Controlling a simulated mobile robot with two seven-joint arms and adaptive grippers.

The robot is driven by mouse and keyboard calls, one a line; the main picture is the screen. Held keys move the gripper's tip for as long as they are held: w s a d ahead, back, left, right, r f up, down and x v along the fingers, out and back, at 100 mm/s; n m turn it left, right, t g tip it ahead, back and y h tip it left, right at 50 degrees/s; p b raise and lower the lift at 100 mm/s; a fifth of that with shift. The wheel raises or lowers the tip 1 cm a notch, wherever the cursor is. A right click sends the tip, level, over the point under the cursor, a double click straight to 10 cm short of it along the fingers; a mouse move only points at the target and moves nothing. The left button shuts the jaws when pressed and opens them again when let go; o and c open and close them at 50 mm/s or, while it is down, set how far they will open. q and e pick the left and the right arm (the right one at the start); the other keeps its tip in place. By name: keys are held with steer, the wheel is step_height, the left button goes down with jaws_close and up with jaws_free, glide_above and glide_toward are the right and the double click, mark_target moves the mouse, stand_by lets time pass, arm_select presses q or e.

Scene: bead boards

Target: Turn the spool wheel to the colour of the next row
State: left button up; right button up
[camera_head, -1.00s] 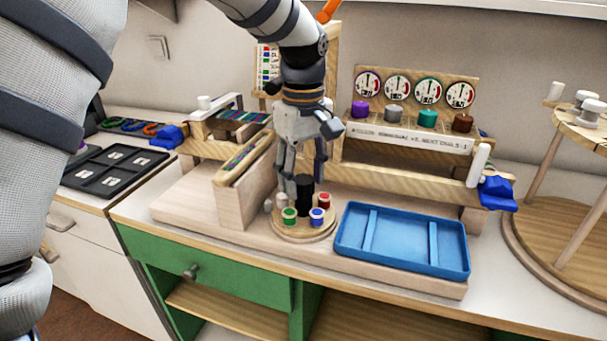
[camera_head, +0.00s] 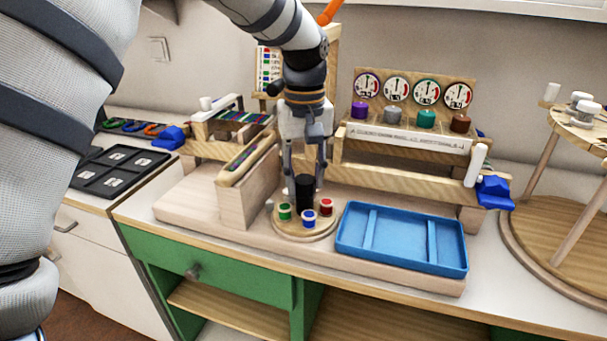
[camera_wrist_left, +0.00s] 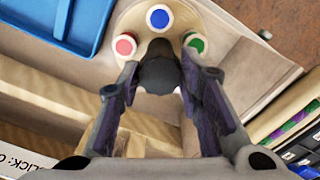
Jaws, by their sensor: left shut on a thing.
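The spool wheel (camera_head: 291,233) is a round wooden disc on the pale base board, with a black knob (camera_head: 304,188) at its centre. A green spool (camera_head: 284,211), a blue spool (camera_head: 308,217) and a red spool (camera_head: 326,206) stand on its near side. My left gripper (camera_head: 304,180) points down over the wheel, its fingers shut on the black knob. The left wrist view shows the knob (camera_wrist_left: 160,72) between the fingers, with the blue spool (camera_wrist_left: 159,18) straight beyond it. The wheel's far side is hidden by the knob and fingers.
A blue tray (camera_head: 403,262) lies close to the right of the wheel. A wooden block (camera_head: 246,190) stands at its left. Behind are a colour chart (camera_head: 267,66), partly hidden by my arm, and several dials (camera_head: 397,88) above coloured knobs.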

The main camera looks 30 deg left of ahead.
arm_select(q)
steer(key=m, duration=0.4)
steer(key=shift+m, duration=2.5)
steer(key=o, duration=1.2)
steer(key=shift+c, duration=0.2)
steer(key=shift+r, duration=0.1)
step_height(320, 180, up, 12)
